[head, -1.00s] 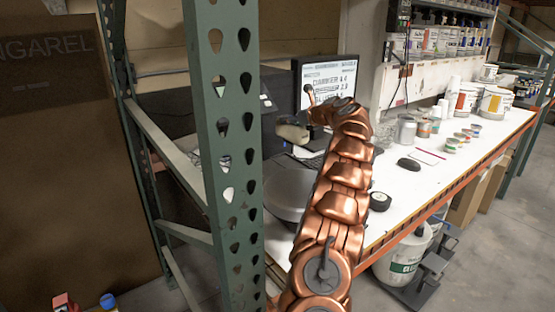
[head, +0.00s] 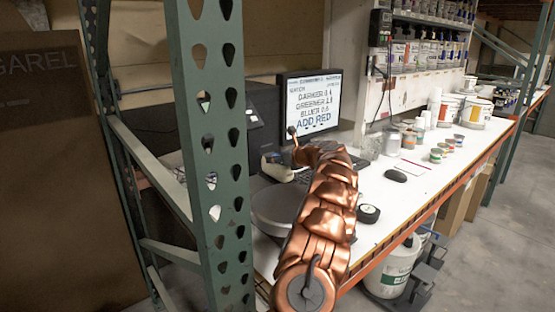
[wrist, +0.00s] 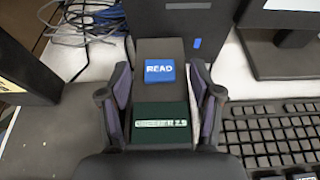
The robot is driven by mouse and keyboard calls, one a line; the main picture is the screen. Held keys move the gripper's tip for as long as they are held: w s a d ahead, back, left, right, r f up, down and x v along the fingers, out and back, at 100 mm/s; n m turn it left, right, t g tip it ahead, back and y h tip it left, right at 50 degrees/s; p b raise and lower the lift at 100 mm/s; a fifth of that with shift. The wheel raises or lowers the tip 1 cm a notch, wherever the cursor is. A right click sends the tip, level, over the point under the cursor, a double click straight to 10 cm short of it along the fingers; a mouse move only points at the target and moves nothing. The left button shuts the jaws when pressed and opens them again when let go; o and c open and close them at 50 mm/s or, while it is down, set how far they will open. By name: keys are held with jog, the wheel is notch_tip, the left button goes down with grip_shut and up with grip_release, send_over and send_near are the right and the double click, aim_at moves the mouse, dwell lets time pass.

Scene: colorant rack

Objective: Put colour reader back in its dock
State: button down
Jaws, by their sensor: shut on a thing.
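The colour reader (wrist: 145,101) is a dark grey block with a blue READ button and a green display, seen in the wrist view. My gripper (wrist: 160,85) is shut on it, with one finger on each side. In the head view my arm reaches over the bench toward the monitor, and the gripper's fingers are hard to make out there. I cannot pick out the dock for certain. A dark box (wrist: 172,22) with a small blue mark stands just beyond the reader; whether they touch is unclear.
The monitor (head: 309,103) reads ADD RED. A keyboard (wrist: 268,135) lies right of the reader, and cables (wrist: 85,22) lie left. A green rack post (head: 213,150) stands in front. A mouse (head: 396,175), small pots (head: 437,155) and cans stand farther right on the white bench.

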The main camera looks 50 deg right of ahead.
jog(key=shift+f, duration=0.1)
dwell(0.3)
jog(key=shift+c, duration=1.1)
grip_release()
jog(key=shift+f, duration=0.1)
jog(key=shift+s+r, duration=0.25)
jog(key=b+v, duration=0.2)
jog(key=v, duration=0.9)
jog(key=shift+s+a, duration=0.2)
